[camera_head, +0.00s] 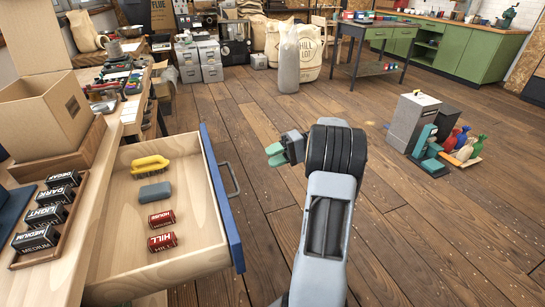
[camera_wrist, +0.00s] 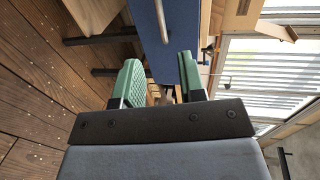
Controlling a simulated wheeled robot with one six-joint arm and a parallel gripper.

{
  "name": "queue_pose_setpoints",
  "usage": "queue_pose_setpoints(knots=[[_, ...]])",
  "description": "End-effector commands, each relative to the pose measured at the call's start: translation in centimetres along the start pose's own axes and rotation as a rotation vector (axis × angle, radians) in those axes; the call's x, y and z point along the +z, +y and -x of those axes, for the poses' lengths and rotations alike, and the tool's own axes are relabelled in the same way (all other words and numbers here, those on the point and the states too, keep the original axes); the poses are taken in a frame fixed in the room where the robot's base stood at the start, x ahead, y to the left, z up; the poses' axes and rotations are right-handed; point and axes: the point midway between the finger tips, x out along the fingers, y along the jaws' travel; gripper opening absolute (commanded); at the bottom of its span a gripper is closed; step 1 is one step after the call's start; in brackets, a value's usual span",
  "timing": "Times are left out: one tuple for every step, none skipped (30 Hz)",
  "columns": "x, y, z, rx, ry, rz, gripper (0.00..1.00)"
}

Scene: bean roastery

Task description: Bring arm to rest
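My gripper (camera_head: 285,151) is at the end of my raised arm, over the floor to the right of the open drawer (camera_head: 128,208). In the wrist view its two green fingers (camera_wrist: 157,85) stand apart with nothing held between them. The drawer's blue front (camera_wrist: 150,38) lies beyond the fingers in the wrist view.
A rack of black labelled blocks (camera_head: 50,225) and a cardboard box (camera_head: 40,115) stand on the bench at left. Sacks (camera_head: 300,50) and a dark table (camera_head: 372,68) are at the back. The middle floor is clear.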

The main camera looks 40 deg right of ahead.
Motion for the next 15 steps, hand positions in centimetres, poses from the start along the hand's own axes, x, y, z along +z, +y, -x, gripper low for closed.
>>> queue_pose_setpoints(knots=[[0.0, 0.0, 0.0, 0.000, 0.000, 0.000, 0.37], [0.0, 0.0, 0.0, 0.000, 0.000, 0.000, 0.37], [0.0, 0.0, 0.0, 0.000, 0.000, 0.000, 0.37], [0.0, 0.0, 0.0, 0.000, 0.000, 0.000, 0.37], [0.0, 0.0, 0.0, 0.000, 0.000, 0.000, 0.37], [0.0, 0.0, 0.0, 0.000, 0.000, 0.000, 0.37], [0.0, 0.0, 0.0, 0.000, 0.000, 0.000, 0.37], [0.0, 0.0, 0.0, 0.000, 0.000, 0.000, 0.37], [0.0, -0.1, -0.1, 0.003, -0.001, -0.001, 0.37], [0.0, -0.4, -0.2, 0.008, -0.004, -0.002, 0.37], [0.1, -0.8, -0.5, 0.019, -0.009, -0.006, 0.37], [0.3, -1.7, -1.0, 0.042, -0.021, -0.014, 0.37], [0.5, -2.6, -1.6, 0.067, -0.031, -0.022, 0.37], [0.8, -3.6, -2.2, 0.099, -0.045, -0.034, 0.37], [1.3, -5.2, -3.3, 0.155, -0.065, -0.050, 0.37]])
